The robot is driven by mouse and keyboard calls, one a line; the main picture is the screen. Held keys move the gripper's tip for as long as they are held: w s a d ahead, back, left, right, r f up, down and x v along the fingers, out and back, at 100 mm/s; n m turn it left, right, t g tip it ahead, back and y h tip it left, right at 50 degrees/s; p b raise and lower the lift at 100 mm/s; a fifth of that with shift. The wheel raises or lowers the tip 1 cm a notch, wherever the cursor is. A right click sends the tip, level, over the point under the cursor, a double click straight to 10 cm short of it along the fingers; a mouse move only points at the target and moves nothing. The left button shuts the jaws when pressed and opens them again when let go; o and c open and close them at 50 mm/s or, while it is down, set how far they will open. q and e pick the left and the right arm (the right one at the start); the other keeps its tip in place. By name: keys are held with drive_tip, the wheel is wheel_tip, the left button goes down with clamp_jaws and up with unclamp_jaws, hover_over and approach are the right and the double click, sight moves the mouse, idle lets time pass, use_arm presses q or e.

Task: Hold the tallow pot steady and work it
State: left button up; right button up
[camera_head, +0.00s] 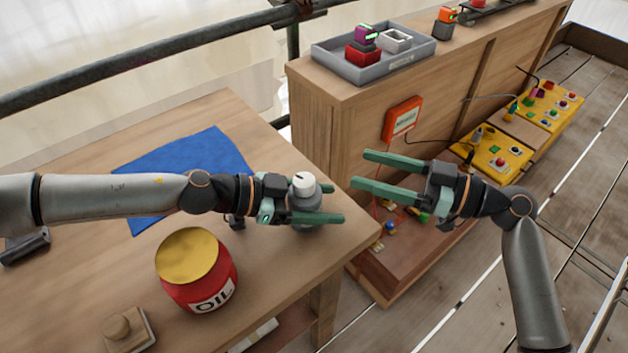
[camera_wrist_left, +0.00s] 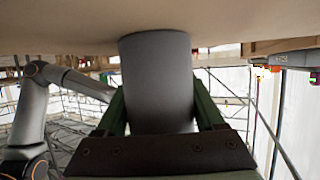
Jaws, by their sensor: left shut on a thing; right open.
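The tallow pot, as I take it, is a small grey cylinder (camera_head: 306,203) with a white knob-like top (camera_head: 304,184) bearing a dark mark. It stands upright near the right edge of the wooden table. My left gripper (camera_head: 329,205) is shut on its grey body from the left side, with green fingers on either side. In the left wrist view the grey body (camera_wrist_left: 158,80) sits between the two fingers, against the tabletop; the white top does not show there. My right gripper (camera_head: 361,169) is open and empty, to the right of the pot and apart from it, fingers pointing left.
A red oil can (camera_head: 203,275) with a yellow lid, a blue cloth (camera_head: 185,165) and a wooden knobbed block (camera_head: 128,330) lie on the table (camera_head: 75,240). A grey tray (camera_head: 375,72) stands on the cabinet behind. An orange box (camera_head: 403,118) is on the cabinet's side. Yellow panels (camera_head: 495,155) lie at right.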

sight(315, 184)
drive_tip(key=s+d+f+n+g+y, duration=0.1)
drive_tip(key=s+n+g, duration=0.1)
drive_tip(key=s, duration=0.3)
drive_tip(key=x, duration=1.1)
drive_tip(key=shift+w+a, duration=0.15)
drive_tip(key=shift+a, duration=0.05)
drive_tip(key=shift+c, duration=0.2)
clamp_jaws()
